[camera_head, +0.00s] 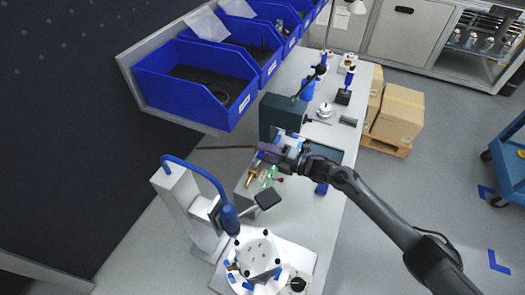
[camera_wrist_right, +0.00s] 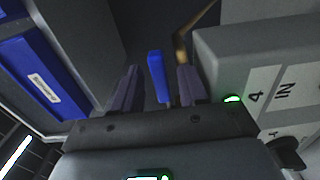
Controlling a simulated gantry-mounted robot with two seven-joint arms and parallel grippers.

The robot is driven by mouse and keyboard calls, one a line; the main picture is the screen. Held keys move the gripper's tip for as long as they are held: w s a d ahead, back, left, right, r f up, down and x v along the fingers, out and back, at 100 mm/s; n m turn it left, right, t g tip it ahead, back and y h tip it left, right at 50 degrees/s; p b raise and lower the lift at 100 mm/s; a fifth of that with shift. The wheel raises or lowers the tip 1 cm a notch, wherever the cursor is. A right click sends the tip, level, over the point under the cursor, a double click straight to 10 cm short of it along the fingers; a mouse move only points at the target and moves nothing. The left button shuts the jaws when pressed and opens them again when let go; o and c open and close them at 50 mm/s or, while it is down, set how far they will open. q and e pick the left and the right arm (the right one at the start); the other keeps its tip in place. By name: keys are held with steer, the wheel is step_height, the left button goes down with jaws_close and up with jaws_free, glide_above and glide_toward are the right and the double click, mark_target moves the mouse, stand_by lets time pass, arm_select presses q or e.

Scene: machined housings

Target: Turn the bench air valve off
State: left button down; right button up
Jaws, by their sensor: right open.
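The valve's blue handle (camera_wrist_right: 157,76) stands upright in the right wrist view, between the two dark fingers of my right gripper (camera_wrist_right: 155,90). The fingers are open, with a gap showing on either side of the handle. A brass-coloured pipe (camera_wrist_right: 182,55) rises just behind the right finger. In the head view my right gripper (camera_head: 265,152) is over the left edge of the bench, beside a dark box-shaped unit. The valve is mostly hidden there by the gripper. My left gripper is not in view.
A grey block with printed labels (camera_wrist_right: 265,75) is close to the right finger. Blue bins (camera_head: 190,88) line the bench's left side. A white fixture with a round plate (camera_head: 257,253) stands at the near end of the bench. Cardboard boxes (camera_head: 400,115) sit on the right.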

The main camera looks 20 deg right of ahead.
steer(key=shift+w+a, duration=0.4)
steer(key=shift+a, duration=0.05)
steer(key=shift+c, duration=0.3)
jaws_close()
